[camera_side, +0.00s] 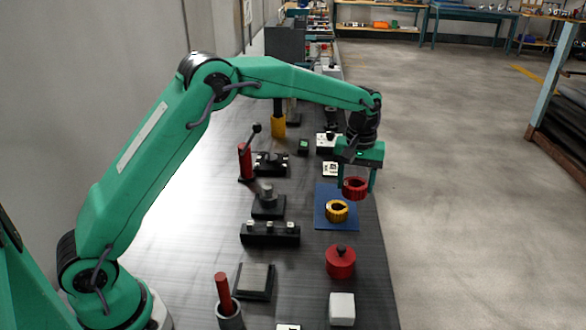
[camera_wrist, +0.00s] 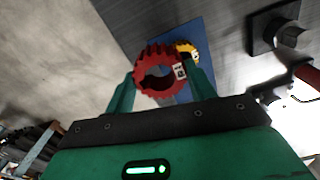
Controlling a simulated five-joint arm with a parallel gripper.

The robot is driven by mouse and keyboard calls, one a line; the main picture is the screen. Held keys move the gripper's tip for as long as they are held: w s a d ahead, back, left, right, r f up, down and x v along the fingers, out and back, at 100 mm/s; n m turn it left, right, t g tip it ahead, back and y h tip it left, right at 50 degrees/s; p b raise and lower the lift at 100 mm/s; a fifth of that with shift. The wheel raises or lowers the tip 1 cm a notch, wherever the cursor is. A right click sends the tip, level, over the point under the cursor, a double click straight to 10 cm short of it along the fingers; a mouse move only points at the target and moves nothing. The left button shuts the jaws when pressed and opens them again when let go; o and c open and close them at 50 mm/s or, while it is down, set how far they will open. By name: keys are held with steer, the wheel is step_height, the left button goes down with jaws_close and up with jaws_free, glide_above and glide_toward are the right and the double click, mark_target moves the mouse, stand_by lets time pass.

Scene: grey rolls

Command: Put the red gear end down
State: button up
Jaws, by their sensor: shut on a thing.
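My gripper (camera_side: 357,178) is shut on the red gear (camera_side: 355,189) and holds it in the air above the far part of the blue mat (camera_side: 324,218). In the wrist view the red gear (camera_wrist: 141,60) sits between the two green fingers of my gripper (camera_wrist: 160,84), with a small white marked tag on its rim. A yellow gear (camera_side: 337,211) lies on the blue mat, just below and left of the red one. In the wrist view the yellow gear (camera_wrist: 192,47) is partly hidden behind the red gear.
A red round container with a dark knob (camera_side: 341,262) and a white block (camera_side: 342,309) stand nearer the camera. Black fixtures (camera_side: 269,234) line the table left of the mat. A red lever post (camera_side: 245,160) stands upright further left. The table's right edge is close to the mat.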

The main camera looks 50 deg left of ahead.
steer(key=w+a+f, duration=0.2)
steer(key=a, duration=0.1)
steer(key=w+a+f, duration=0.1)
steer(key=a+f, duration=0.1)
steer(key=a, duration=0.2)
steer(key=w+a+f, duration=0.2)
steer(key=a+f, duration=0.1)
steer(key=shift+w+a, duration=0.15)
steer(key=shift+w, duration=0.15)
steer(key=shift+f, duration=2)
steer(key=shift+f, duration=0.15)
steer(key=o, duration=1.2)
steer(key=shift+o, duration=0.2)
step_height(320, 180, up, 12)
